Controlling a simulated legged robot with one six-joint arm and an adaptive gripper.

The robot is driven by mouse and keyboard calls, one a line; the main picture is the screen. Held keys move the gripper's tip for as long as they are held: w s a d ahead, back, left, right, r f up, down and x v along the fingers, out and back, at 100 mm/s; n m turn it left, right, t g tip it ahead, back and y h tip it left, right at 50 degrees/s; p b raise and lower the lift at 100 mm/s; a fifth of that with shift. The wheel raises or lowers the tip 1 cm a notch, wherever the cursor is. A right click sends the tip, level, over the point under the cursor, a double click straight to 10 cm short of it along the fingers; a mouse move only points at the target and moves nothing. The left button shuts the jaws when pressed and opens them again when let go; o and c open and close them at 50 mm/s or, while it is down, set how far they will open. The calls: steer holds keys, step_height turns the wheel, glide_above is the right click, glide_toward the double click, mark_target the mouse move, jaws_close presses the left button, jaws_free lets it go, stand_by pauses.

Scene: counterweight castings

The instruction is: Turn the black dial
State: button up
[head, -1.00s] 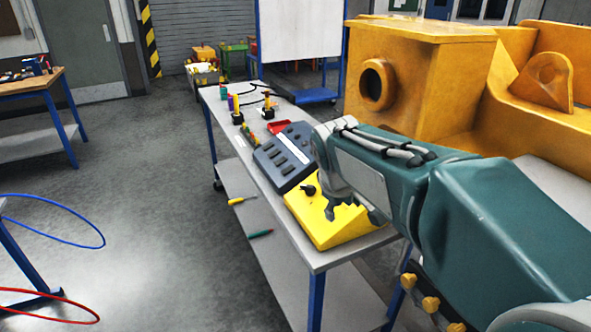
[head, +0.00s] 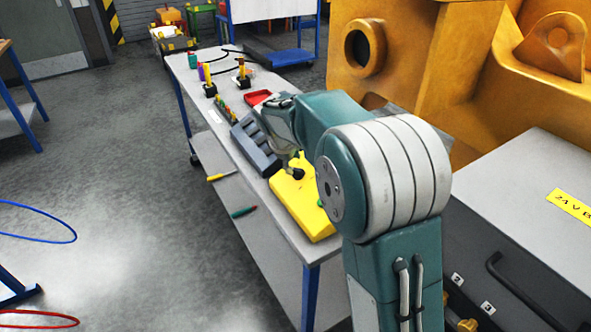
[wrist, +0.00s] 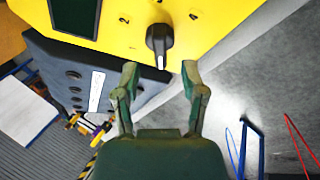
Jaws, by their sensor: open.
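The black dial (wrist: 159,42) sits on the yellow box (wrist: 110,30) in the wrist view, its pointer bar running toward my gripper. Printed numbers stand around it on the yellow face. My gripper (wrist: 160,72) is open, its two fingertips apart on either side of the dial's near end, with nothing clearly held. In the head view the dial (head: 297,174) shows as a small dark knob on the yellow box (head: 310,212). My forearm hides part of the box, and the gripper's fingers are hard to make out there.
A dark grey switch panel (head: 256,146) lies beside the yellow box on the narrow bench. A red tray (head: 257,97) and small upright pieces stand farther back. A large yellow casting (head: 430,60) and a grey case (head: 530,190) stand at the right. Floor at the left is mostly clear.

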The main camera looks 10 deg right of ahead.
mark_target(296, 174)
steer(key=x, duration=0.4)
steer(key=shift+w+f, duration=0.15)
steer(key=shift+f, duration=0.25)
jaws_close()
steer(key=m+t+h, duration=0.1)
steer(key=m, duration=0.4)
steer(key=shift+f, duration=0.15)
steer(key=m, duration=0.3)
steer(key=m+h, duration=0.1)
steer(key=m, duration=0.2)
steer(key=shift+a+f+h, duration=0.1)
steer(key=shift+h, duration=0.2)
steer(key=shift+f+m, duration=0.1)
steer(key=shift+m, duration=0.3)
